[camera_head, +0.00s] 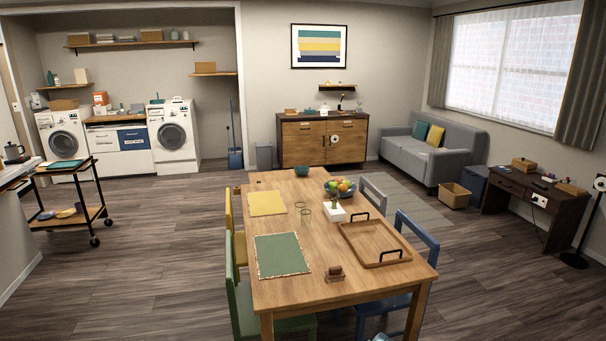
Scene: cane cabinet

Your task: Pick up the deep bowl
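A small teal bowl (301,171) stands at the far end of the wooden dining table (290,212). It looks deep, but its inside is hard to make out from here. A wider blue bowl (338,194) with fruit in it stands nearer and to the right on the same table. I cannot tell for certain which one is called the deep bowl. Neither of my grippers is in view.
Chairs (416,240) line both long sides. Open floor (140,240) lies left of the table, with a black cart (70,195) beyond.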

